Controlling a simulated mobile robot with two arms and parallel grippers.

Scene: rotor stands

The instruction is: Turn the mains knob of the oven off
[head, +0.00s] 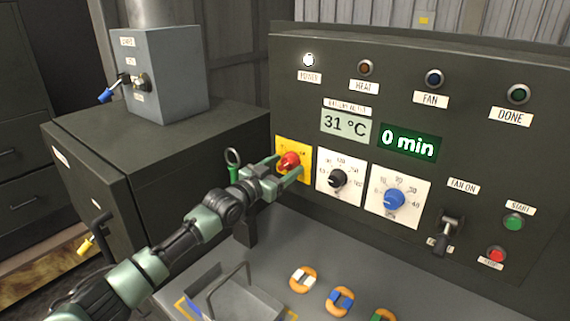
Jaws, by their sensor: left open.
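The oven's dark control panel (470,120) fills the right half of the head view. A red knob (289,161) sits on a yellow plate (307,176) at the panel's left end; it looks like the mains knob, though its small marks are too small to read. My left gripper (287,168) is open, with its fingers reaching up to the red knob, one on each side of it. I cannot tell whether the fingers touch the knob. The gripper covers the lower part of the plate. My right gripper is not in view.
A black dial (337,179) and a blue dial (394,199) are right of the red knob. The white power lamp (308,60) looks lit. A fan switch (446,230) and start (514,222) and red (496,254) buttons are farther right. A metal tray (245,298) stands below.

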